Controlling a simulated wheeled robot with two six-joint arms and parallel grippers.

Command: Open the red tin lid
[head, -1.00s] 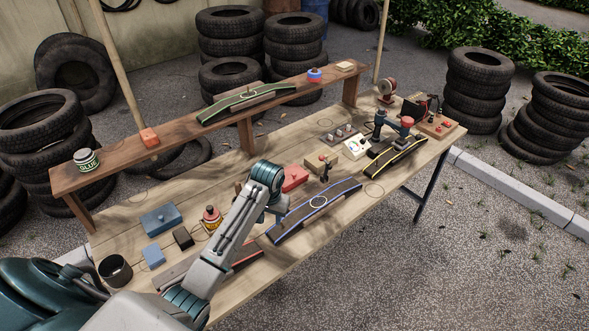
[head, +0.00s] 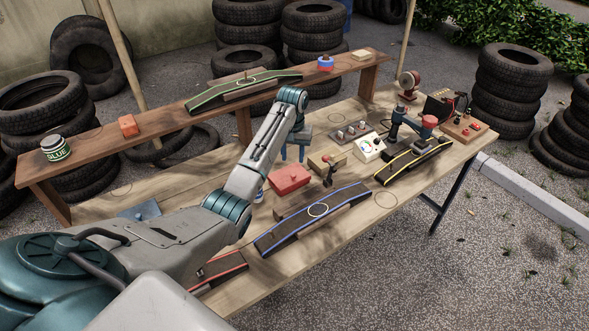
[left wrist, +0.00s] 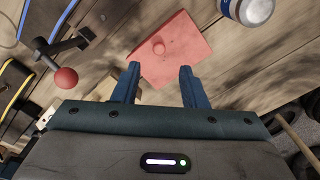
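The red tin (head: 290,179) sits on the wooden bench near its middle, with its lid on. My left gripper (head: 293,153) points down above the tin's far side. In the left wrist view the left gripper (left wrist: 160,71) is open, with its two blue fingers apart and nothing between them. No contact with the lid can be made out. My right gripper is not in view.
A metal can (left wrist: 252,9) is on the tin's other side. A blue-edged ramp (head: 313,215) lies in front. A raised shelf (head: 160,121) runs behind.

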